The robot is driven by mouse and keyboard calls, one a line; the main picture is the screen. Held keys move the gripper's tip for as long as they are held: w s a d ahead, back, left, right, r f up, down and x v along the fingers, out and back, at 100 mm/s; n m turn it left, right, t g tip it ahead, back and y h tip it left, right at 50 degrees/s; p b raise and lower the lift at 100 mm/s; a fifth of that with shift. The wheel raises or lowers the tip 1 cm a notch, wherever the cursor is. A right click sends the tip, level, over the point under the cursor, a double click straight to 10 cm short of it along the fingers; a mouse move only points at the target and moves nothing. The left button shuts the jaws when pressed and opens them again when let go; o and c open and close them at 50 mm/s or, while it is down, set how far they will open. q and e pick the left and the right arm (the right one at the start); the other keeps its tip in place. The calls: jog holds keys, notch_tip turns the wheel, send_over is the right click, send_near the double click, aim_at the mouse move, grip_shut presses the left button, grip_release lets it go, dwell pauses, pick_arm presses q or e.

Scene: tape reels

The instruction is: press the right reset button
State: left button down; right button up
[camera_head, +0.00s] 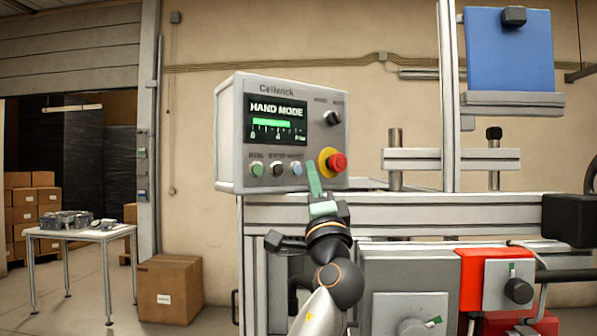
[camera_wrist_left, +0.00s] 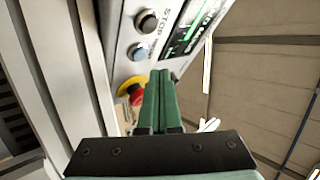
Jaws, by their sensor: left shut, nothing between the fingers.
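The grey control box (camera_head: 230,130) has a row of small buttons under its screen. The blue button (camera_head: 296,169) is the rightmost of that row; its label is too small to read. It also shows in the left wrist view (camera_wrist_left: 138,51), below a black button (camera_wrist_left: 146,21) marked STOP. My left gripper (camera_head: 312,167) is shut and empty, its green fingers pointing up in front of the panel, between the blue button and the red emergency knob. In the left wrist view the fingertips (camera_wrist_left: 159,76) are beside the blue button, apart from it in the picture. My right gripper is not in view.
The red emergency knob (camera_head: 338,162) on its yellow collar is close right of the fingers. A green button (camera_head: 257,169) is at the row's left end. The screen (camera_head: 276,120) reads HAND MODE. An aluminium frame beam (camera_head: 440,214) runs below and right of the box.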

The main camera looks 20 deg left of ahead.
pick_arm(q)
jog(key=shift+s+d, duration=0.55)
jog(key=shift+d, duration=0.2)
jog(key=shift+s+d, duration=0.5)
jog(key=shift+d, duration=0.2)
